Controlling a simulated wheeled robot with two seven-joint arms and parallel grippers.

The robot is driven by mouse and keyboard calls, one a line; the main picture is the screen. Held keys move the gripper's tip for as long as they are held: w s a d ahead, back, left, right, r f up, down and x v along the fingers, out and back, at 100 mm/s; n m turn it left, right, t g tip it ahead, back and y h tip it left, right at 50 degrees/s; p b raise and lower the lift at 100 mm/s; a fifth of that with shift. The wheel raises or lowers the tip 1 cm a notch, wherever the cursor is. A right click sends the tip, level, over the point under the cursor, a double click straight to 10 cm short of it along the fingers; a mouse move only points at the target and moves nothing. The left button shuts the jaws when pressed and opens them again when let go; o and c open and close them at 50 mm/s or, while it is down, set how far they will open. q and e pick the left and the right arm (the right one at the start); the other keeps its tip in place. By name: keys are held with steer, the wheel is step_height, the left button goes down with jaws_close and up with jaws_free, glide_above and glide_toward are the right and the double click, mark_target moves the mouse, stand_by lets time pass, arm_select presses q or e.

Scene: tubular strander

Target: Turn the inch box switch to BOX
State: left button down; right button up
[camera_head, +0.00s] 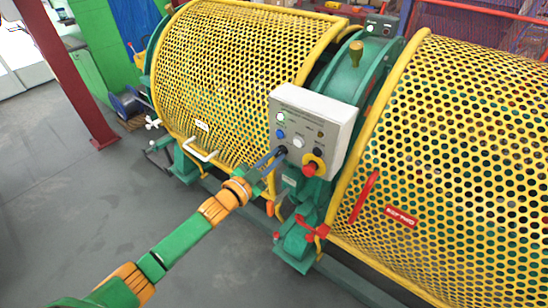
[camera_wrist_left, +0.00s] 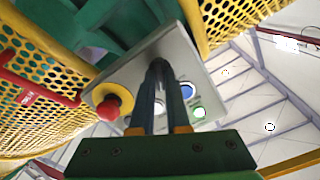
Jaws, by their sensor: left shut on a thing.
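A pale grey control box (camera_head: 335,122) stands between the two yellow guards, with its panel facing me. It also shows in the wrist view (camera_wrist_left: 196,72). My left gripper (camera_head: 281,151) reaches the lower left of the panel. Its fingers (camera_wrist_left: 158,66) are shut on a small dark switch knob at the panel, mostly hidden between the fingertips. I cannot read the switch's label or its position. A green-lit button (camera_head: 280,117) and a blue button (camera_head: 280,133) sit above the fingertips. A white button (camera_head: 298,142) is to their right. My right gripper is out of view.
Perforated yellow guards (camera_head: 235,75) and (camera_head: 460,150) flank the box. A red-handled valve (camera_head: 316,233) is below. Grey floor (camera_head: 60,190) is clear at the left.

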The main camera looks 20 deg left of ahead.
arm_select(q)
steer(key=n, duration=0.5)
steer(key=shift+f+n, duration=0.1)
steer(key=shift+n, duration=0.2)
steer(key=n, duration=0.6)
steer(key=shift+f+n, duration=0.1)
steer(key=shift+n, duration=0.2)
stand_by(0.5)
steer(key=c, duration=0.9)
jaws_free()
steer(key=v, duration=0.7)
